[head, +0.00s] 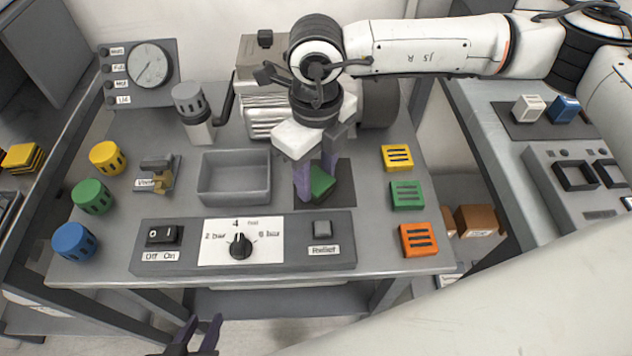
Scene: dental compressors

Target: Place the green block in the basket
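A green block (322,184) is on the dark square mat (341,196), right of the grey open-topped basket (235,197). The basket looks empty. My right gripper (316,184) points down at the block, with its purple fingers apart, one at the block's left side and one behind it. I cannot tell whether the fingers press on it. My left gripper (203,332) is at the bottom edge, below the table front, with its fingers apart and empty.
A control panel (188,261) with a dial lies in front of the basket. Yellow (397,158), green (407,194) and orange (418,239) slotted blocks stand at right. Round yellow, green and blue pieces (92,196) stand at left. A valve (159,175) stands left of the basket.

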